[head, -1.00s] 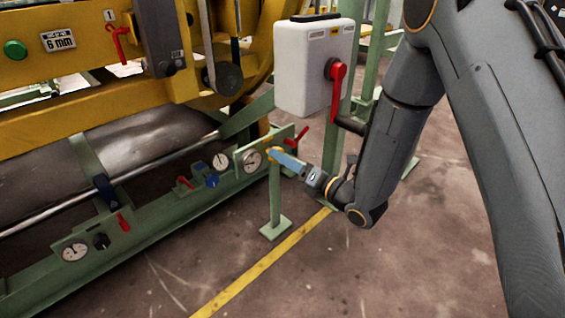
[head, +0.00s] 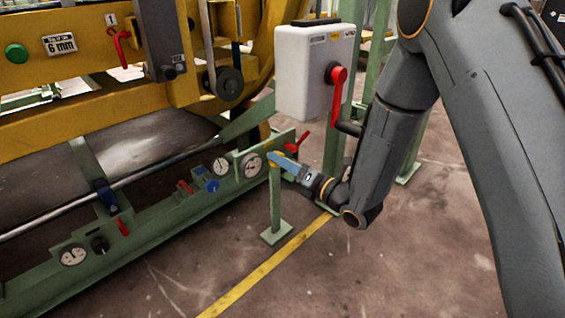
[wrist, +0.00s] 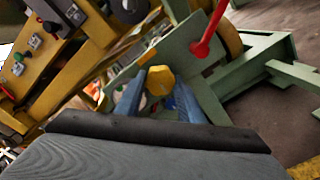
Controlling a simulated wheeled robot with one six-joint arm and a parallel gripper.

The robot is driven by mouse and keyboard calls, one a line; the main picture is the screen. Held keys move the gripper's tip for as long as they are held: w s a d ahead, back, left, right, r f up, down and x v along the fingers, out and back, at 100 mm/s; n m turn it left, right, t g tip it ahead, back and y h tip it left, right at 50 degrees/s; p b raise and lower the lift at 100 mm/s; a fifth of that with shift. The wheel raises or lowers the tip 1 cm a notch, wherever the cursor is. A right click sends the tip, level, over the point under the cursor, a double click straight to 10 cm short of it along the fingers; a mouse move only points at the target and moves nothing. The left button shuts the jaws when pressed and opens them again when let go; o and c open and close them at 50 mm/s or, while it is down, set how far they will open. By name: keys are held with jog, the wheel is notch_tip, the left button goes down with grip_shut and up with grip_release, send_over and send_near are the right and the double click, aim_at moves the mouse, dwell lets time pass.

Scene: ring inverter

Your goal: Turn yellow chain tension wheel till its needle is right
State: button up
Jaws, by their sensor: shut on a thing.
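The yellow wheel (wrist: 160,80) sits between the two blue fingers of my gripper (wrist: 157,92) in the wrist view. In the head view my gripper (head: 278,160) reaches from the right to the green panel, shut on the wheel, of which only a yellow bit (head: 271,159) shows. A round white dial (head: 251,164) is on the panel just left of the wheel. Its needle is too small to read clearly, and the wrist view mostly hides the dials behind the fingers.
A red lever (head: 303,142) sticks up close to the right of my gripper; it is large in the wrist view (wrist: 208,35). A grey-white box with a red handle (head: 336,75) stands above. A green post (head: 275,205) stands below my gripper. Floor is open to the right.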

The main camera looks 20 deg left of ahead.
jog(key=n+p, duration=2)
jog(key=n, duration=0.6)
jog(key=shift+n, duration=0.4)
dwell(1.5)
dwell(0.3)
jog(key=o, duration=1.1)
